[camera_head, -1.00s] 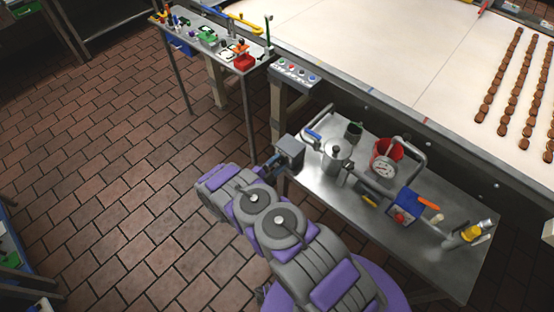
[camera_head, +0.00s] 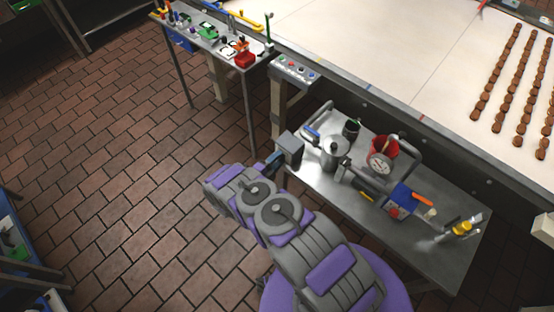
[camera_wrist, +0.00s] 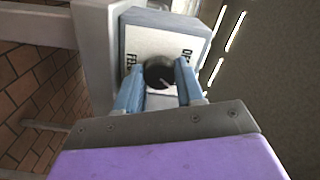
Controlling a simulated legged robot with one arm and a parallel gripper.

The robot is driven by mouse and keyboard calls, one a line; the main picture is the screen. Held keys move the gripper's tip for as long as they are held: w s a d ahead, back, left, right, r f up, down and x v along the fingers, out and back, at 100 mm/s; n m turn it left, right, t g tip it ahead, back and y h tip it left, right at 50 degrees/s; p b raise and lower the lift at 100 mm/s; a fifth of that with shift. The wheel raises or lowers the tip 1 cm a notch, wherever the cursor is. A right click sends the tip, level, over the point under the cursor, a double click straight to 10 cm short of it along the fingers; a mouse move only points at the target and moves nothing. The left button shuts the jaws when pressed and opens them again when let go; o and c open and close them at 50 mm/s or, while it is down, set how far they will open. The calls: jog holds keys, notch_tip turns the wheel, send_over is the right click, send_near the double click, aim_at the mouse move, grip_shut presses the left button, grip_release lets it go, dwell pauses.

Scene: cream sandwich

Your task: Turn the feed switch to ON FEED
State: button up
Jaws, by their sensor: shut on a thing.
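The feed switch box (camera_head: 290,150) is a grey box at the left end of the steel table. In the wrist view its pale face (camera_wrist: 150,42) carries lettering that reads "FEED" on the left and "OFF" on the right, partly hidden. A round dark knob (camera_wrist: 159,72) sits between the letters, with a short light mark on its lower part. My gripper (camera_wrist: 160,82) has one light-blue finger on each side of the knob and is shut on it. In the head view my gripper (camera_head: 274,163) is at the box's left side; the knob is hidden there.
The steel table (camera_head: 440,245) holds a metal pot (camera_head: 333,152), a red container (camera_head: 384,150), a gauge, bent pipes and tools. Behind it runs a pale conveyor (camera_head: 400,60) with rows of brown pieces. Tiled floor lies open to the left.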

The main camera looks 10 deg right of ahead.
jog(key=shift+f, duration=0.1)
jog(key=o, duration=1)
jog(key=shift+o, duration=0.2)
jog(key=v, duration=1.7)
jog(key=shift+a+b, duration=0.2)
jog(key=shift+b, duration=0.2)
